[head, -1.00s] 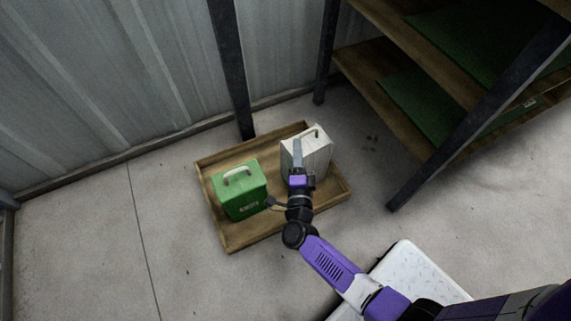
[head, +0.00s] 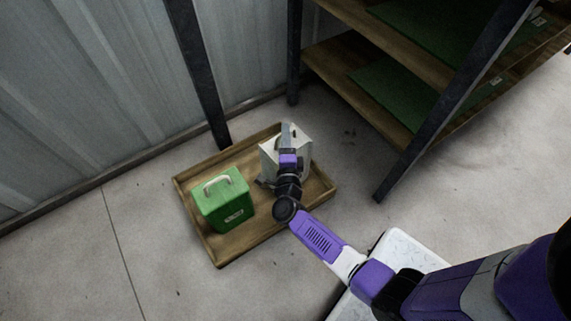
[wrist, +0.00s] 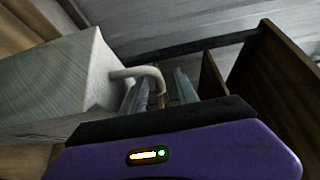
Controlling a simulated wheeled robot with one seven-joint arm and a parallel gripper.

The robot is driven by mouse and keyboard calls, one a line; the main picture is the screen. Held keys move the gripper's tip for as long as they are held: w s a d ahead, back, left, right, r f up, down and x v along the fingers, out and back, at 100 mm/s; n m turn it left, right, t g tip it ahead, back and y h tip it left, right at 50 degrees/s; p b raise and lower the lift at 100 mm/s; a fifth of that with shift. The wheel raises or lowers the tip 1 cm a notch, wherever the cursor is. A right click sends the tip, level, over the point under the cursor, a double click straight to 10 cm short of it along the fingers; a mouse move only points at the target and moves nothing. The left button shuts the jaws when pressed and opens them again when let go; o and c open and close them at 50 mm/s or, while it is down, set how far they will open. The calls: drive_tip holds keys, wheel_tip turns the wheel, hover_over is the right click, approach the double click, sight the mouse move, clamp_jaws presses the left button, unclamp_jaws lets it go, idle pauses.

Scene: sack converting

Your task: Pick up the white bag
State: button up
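The white bag (head: 301,153) stands upright in a wooden tray (head: 319,187), partly hidden by my gripper (head: 288,134). In the wrist view the bag (wrist: 62,85) fills the left side, and its pale curved handle (wrist: 146,73) reaches out toward the fingers. My gripper (wrist: 160,92) is open in the wrist view, with a gap between its two fingers. The handle bends over the left finger and its end runs down into the gap. I cannot tell whether a finger touches it.
A green bag (head: 224,200) with a pale handle stands in the tray to the left. A shelf rack (head: 385,85) with green sheets stands at the upper right, its dark leg near the tray. A corrugated wall (head: 95,90) is behind. Floor (head: 130,250) at left is clear.

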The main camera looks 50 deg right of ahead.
clamp_jaws()
idle(1.4)
drive_tip(key=shift+r, duration=0.2)
